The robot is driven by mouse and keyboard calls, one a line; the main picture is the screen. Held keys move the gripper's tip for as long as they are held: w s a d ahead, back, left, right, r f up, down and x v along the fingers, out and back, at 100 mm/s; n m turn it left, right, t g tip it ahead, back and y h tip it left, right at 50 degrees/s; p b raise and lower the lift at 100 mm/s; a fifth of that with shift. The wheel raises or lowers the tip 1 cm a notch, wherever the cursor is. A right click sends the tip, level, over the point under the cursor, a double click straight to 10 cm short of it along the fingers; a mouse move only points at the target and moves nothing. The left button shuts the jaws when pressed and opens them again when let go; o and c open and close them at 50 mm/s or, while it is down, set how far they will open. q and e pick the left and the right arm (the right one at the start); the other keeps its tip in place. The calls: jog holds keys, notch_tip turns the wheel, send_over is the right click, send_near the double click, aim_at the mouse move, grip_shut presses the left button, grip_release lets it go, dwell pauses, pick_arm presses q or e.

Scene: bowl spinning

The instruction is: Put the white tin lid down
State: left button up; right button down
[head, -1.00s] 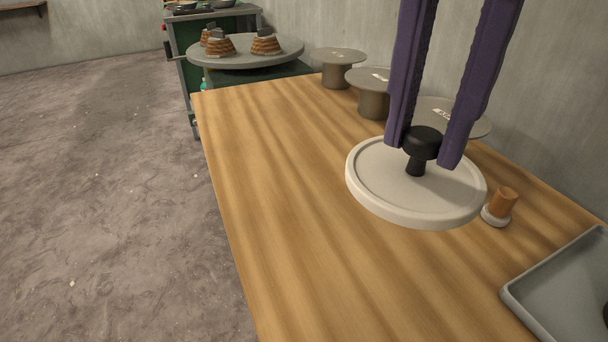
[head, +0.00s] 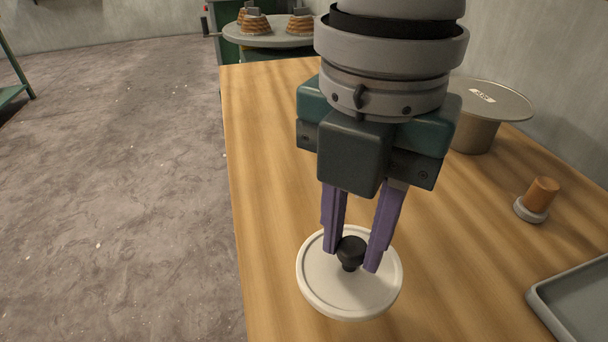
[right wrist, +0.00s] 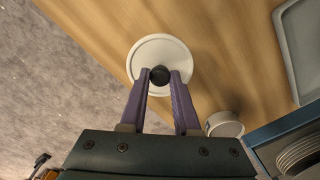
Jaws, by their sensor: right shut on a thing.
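The white tin lid (head: 322,290) is a round disc with a black knob (head: 351,250) at its middle. My right gripper (head: 358,258), with purple fingers, is shut on the knob from above. The lid is over the near left part of the wooden table (head: 270,150), close to its left edge. I cannot tell whether it touches the tabletop. In the right wrist view the lid (right wrist: 150,50) shows beyond the fingertips, with the knob between them. My left gripper is not in view.
A small wooden-handled tool (head: 540,197) stands on the table to the right. A grey tray (head: 575,290) is at the lower right. A grey pedestal stand (head: 485,110) is behind. A round turntable (head: 265,35) with brown items is at the back.

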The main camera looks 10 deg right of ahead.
aim_at(347, 274)
notch_tip(347, 274, down, 6)
jog(key=shift+r+b, duration=0.25)
jog(key=shift+b, duration=0.4)
jog(key=c, duration=0.6)
grip_release()
jog(key=shift+c, duration=0.2)
